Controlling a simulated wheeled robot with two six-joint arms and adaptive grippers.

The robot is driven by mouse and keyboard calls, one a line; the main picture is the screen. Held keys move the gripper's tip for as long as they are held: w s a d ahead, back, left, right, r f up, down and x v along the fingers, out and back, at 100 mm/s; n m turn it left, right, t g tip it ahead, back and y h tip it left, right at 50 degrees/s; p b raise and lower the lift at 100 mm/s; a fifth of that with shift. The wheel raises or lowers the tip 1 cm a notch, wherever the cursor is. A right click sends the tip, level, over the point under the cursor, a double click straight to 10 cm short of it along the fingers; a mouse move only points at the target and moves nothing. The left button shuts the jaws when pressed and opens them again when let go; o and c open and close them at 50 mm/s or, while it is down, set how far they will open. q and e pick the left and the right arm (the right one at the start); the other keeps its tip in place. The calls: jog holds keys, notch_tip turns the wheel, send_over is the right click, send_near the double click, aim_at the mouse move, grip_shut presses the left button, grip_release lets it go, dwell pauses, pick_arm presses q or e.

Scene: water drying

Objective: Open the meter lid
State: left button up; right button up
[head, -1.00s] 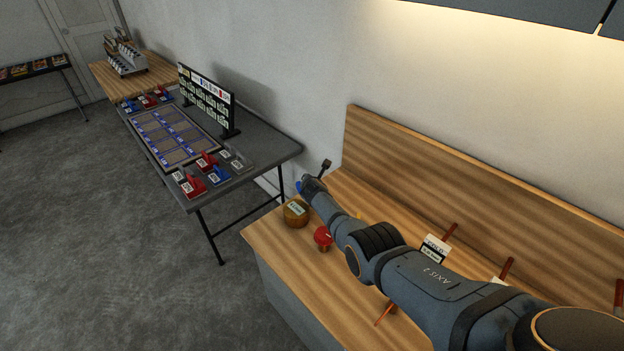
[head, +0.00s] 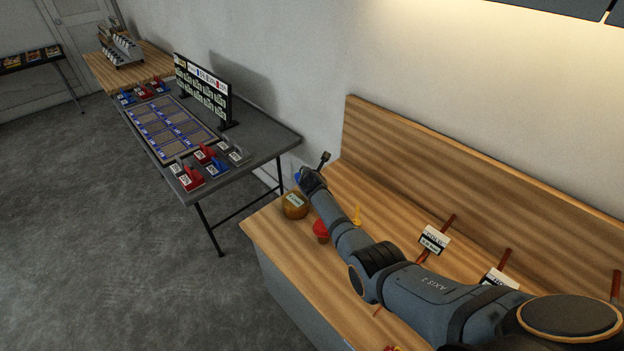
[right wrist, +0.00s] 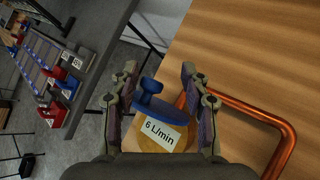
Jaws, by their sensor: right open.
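The brass-coloured round meter (head: 294,207) sits near the left end of the wooden bench, its pale label showing. In the right wrist view the meter (right wrist: 150,143) carries a label reading "6 L/min". A blue lid (right wrist: 148,106) with a stubby tab shows at its far side; how far it is open I cannot tell. My right gripper (head: 305,180) is just beyond the meter in the head view. In the right wrist view its two fingers (right wrist: 157,95) are apart, one either side of the blue lid; contact is unclear. My left gripper is not in view.
A copper pipe (right wrist: 283,147) bends beside the right finger. Tagged pipes (head: 434,240) lie farther right. A dark table (head: 262,145) stands beyond the bench's left end.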

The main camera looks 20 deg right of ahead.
jog(key=v, duration=1)
jog(key=shift+s+f, duration=0.1)
